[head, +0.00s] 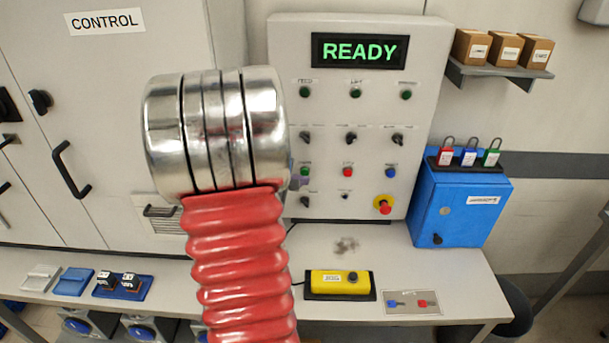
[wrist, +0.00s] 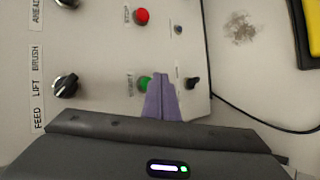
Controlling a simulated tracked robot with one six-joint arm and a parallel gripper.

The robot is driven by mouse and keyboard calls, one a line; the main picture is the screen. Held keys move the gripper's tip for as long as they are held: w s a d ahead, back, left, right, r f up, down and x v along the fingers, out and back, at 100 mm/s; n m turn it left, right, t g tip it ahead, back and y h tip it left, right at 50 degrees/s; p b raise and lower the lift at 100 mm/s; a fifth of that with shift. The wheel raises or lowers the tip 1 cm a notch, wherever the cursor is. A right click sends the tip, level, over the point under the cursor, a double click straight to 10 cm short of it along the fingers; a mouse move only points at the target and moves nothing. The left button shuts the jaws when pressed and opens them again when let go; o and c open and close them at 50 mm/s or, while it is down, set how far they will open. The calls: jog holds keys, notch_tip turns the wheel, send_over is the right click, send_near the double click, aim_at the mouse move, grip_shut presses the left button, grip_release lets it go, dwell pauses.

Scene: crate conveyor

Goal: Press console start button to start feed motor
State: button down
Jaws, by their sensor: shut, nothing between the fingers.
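The console (head: 430,60) stands upright at the back, with a display (head: 360,51) reading READY. Its green start button (head: 305,171) is at the left of the lower button row, and the red stop button (head: 348,171) is to its right. In the wrist view the start button (wrist: 145,82) shows just beside the purple fingertips of my gripper (wrist: 160,80), which partly overlap it. The fingers are shut and empty. I cannot tell whether they touch the button. In the head view my arm hides most of the gripper; a bit of purple shows below the start button.
A red emergency button (head: 385,206) sits at the console's lower right. Selector knobs (head: 351,138) are above the buttons. On the bench are a yellow box (head: 340,282) and a blue lockout cabinet (head: 465,210). In the wrist view a black knob (wrist: 193,83) is right of the fingers.

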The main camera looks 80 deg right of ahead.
jog(key=shift+w+d, duration=0.1)
jog(key=shift+d, duration=0.25)
jog(key=shift+w+d, duration=0.1)
jog(key=shift+d, duration=0.35)
dwell(0.9)
jog(key=shift+a, duration=0.1)
jog(key=shift+s+a, duration=0.2)
jog(key=shift+a, duration=0.55)
jog(key=a, duration=0.2)
jog(key=s+a, duration=0.1)
jog(key=a, duration=0.2)
dwell(0.6)
dwell(1.0)
